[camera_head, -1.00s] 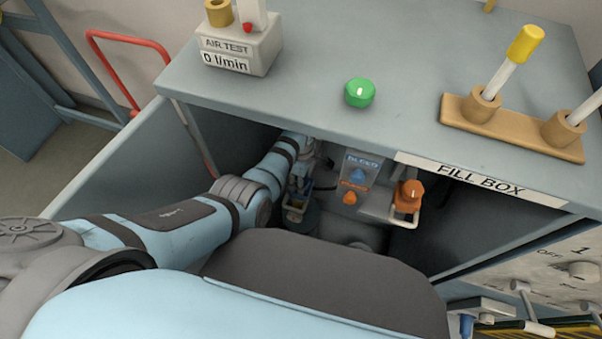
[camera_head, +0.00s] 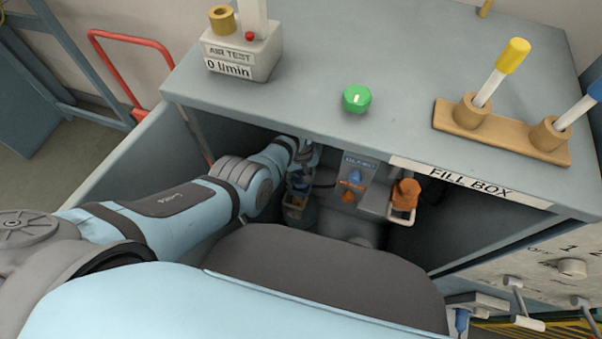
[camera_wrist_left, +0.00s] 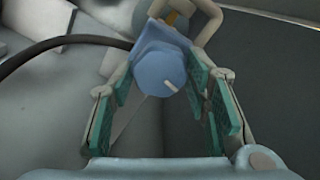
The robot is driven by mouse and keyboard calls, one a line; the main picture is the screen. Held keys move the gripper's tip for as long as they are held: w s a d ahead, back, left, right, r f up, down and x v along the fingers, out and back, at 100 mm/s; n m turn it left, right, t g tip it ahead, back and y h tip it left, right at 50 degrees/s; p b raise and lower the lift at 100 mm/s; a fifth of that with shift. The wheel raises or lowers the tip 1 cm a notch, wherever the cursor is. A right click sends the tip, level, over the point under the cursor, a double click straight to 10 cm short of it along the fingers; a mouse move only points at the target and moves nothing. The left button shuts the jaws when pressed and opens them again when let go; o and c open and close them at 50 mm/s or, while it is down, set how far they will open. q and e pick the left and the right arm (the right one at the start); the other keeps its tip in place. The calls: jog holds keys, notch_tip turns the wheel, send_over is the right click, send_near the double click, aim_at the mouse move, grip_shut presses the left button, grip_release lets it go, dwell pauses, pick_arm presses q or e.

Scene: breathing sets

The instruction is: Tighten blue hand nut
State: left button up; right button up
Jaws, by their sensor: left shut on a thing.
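In the head view my left arm reaches into the open fill box (camera_head: 180,97), and the left gripper (camera_head: 299,178) is small and partly hidden by the arm. An orange hand nut (camera_head: 405,192) sits in a wire guard to the right. My right gripper is not in view.
The box's top holds an air test block (camera_head: 240,52), a green button (camera_head: 357,98) and a wooden stand (camera_head: 500,132). A dark hose (camera_wrist_left: 55,43) runs left of the blue nut.

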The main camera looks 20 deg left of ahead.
pick_arm(q)
jog(key=m, duration=0.5)
jog(key=shift+m, duration=0.3)
jog(key=m, duration=0.5)
jog(key=shift+p, duration=0.3)
jog(key=m, duration=1.6)
jog(key=shift+m, duration=0.4)
jog(key=m, duration=0.9)
jog(key=shift+m, duration=2.7)
